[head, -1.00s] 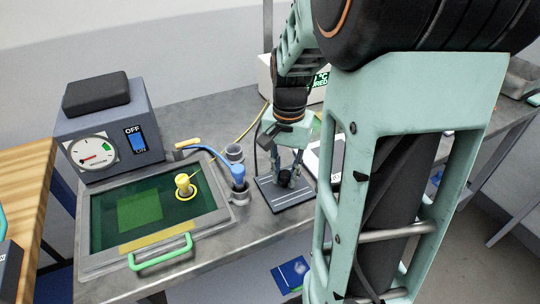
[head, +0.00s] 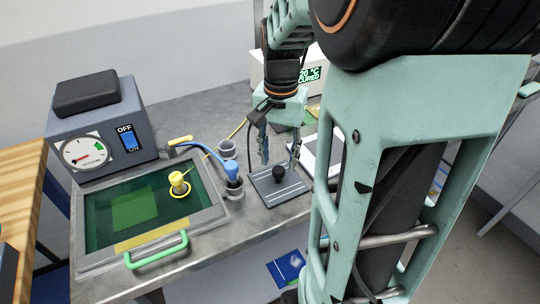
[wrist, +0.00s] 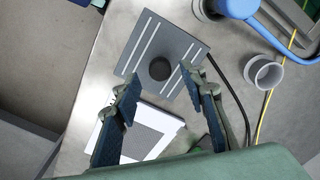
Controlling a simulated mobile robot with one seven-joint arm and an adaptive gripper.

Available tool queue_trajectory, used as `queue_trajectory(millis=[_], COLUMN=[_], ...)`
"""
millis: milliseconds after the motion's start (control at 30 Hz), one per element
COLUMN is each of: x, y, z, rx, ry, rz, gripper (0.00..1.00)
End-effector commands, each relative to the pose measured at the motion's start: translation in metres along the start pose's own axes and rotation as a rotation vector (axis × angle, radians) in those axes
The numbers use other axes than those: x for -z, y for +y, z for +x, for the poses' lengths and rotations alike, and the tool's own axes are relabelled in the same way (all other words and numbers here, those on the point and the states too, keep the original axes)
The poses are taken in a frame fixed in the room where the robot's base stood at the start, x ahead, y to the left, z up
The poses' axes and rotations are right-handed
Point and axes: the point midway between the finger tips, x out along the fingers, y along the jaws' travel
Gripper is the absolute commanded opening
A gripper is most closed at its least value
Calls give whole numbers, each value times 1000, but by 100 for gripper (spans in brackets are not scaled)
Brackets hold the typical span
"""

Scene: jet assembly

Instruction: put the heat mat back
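The heat mat, which I take to be the dark grey plate (head: 290,193) with white stripes and a round black knob (head: 278,172), lies flat on the grey bench. The wrist view also shows the plate (wrist: 147,44) and its knob (wrist: 159,68). My gripper (head: 279,162) is open and empty above the mat. Its fingers stand apart on either side of the knob, just above it in the head view. A white-bordered grey panel (wrist: 144,135) lies beside the mat, partly hidden by my gripper and arm.
A tray (head: 150,205) with a green handle and yellow fitting sits left. Grey cups (head: 227,148), one with a blue hose end (head: 232,170), stand between tray and mat. A display box (head: 308,75) reads 20 °C and CURED. A dark cable runs beside the mat.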

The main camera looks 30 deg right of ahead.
Motion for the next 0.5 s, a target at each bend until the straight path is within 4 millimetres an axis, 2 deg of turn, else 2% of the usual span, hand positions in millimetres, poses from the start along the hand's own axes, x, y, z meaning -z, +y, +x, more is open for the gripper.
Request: queue_trajectory(millis=[33,200,333,500], x=[1,0,0,0], y=[0,0,0,0], z=[-15,-49,-66,-76], rx=[2,1,1,0], ry=[4,2,2,0], rz=[0,0,0,0], gripper=[39,39,39,39])
